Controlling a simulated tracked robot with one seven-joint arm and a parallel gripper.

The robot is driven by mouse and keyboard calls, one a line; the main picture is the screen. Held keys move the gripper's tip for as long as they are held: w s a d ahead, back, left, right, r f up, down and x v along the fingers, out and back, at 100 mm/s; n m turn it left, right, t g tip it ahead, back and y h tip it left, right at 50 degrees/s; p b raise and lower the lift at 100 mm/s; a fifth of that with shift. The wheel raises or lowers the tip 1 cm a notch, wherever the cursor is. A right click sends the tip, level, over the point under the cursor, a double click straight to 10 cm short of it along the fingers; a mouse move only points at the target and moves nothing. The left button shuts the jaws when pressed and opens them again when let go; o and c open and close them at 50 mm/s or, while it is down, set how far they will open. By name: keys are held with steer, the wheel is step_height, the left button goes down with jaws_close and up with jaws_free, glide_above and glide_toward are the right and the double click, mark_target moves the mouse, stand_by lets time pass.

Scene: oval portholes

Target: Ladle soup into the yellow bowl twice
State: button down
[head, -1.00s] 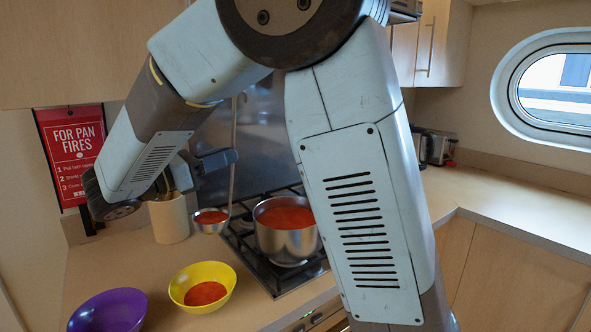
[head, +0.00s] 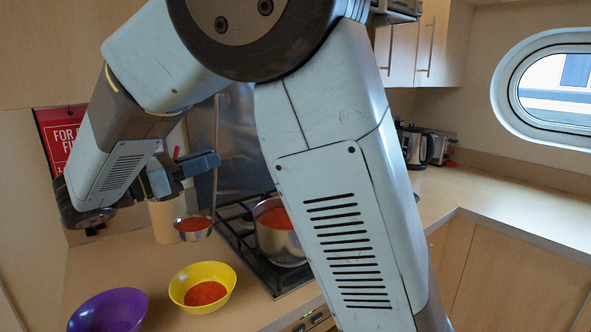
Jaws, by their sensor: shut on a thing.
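My gripper (head: 212,162) is shut on the upright handle of the metal ladle (head: 215,130). The ladle's cup holds red soup and hangs above the counter, left of the pot and behind the yellow bowl, apart from both. The yellow bowl (head: 226,277) stands on the counter with some red soup in its bottom. The steel pot (head: 278,246) of red soup (head: 274,218) stands on the stove; my arm hides its right part.
A purple bowl (head: 106,312) stands left of the yellow bowl. A cream canister (head: 163,220) stands behind the ladle's cup. The black stove grate (head: 237,225) lies around the pot. The right-hand counter (head: 510,205) is mostly clear.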

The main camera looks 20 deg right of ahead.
mark_target(213, 203)
steer(key=shift+f, duration=4.6)
steer(key=shift+s, duration=0.1)
